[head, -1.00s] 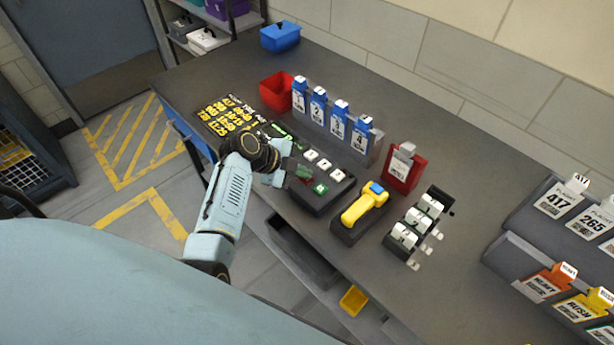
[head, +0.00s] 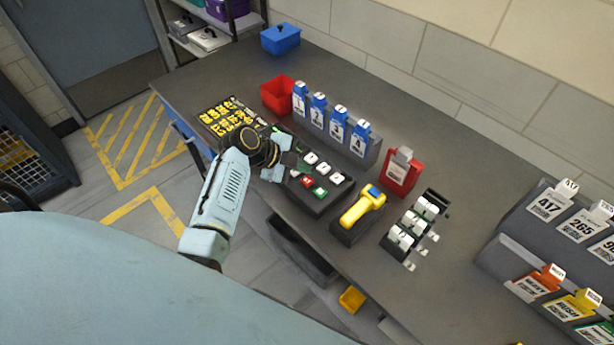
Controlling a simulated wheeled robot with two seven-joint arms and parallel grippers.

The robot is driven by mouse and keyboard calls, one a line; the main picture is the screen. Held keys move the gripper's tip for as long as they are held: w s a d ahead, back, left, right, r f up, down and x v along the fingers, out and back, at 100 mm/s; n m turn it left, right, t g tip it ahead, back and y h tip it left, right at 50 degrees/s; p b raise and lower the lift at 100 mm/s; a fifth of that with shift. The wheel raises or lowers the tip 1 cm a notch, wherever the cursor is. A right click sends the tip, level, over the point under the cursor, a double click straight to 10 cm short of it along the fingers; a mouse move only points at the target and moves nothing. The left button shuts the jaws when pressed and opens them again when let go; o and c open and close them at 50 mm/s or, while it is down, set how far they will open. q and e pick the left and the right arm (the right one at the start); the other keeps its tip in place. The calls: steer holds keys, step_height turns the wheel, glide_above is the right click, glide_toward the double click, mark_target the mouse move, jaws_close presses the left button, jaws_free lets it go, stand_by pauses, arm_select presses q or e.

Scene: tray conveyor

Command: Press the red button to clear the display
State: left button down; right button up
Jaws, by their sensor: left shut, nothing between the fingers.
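The red button (head: 307,181) is on the dark button box (head: 312,204) in the middle of the bench. It sits beside a green button (head: 320,194) and below a row of white buttons (head: 323,168). My left gripper (head: 293,162) is shut and empty. It is just up and left of the red button, apart from it in the picture, over the box's upper left part. The box's display is mostly hidden behind my gripper and wrist. My right gripper is not in view.
A yellow scanner (head: 360,209) stands right of the box, then a counter with white wheels (head: 414,228). Blue numbered cards (head: 338,124) and a red bin (head: 276,95) stand behind. A yellow-lettered board (head: 232,118) lies left. The right bench is bare before the tag racks.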

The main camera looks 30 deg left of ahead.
mark_target(303, 182)
arm_select(q)
steer(key=shift+r+p, duration=1.05)
steer(key=shift+r, duration=0.55)
steer(key=shift+f, duration=0.1)
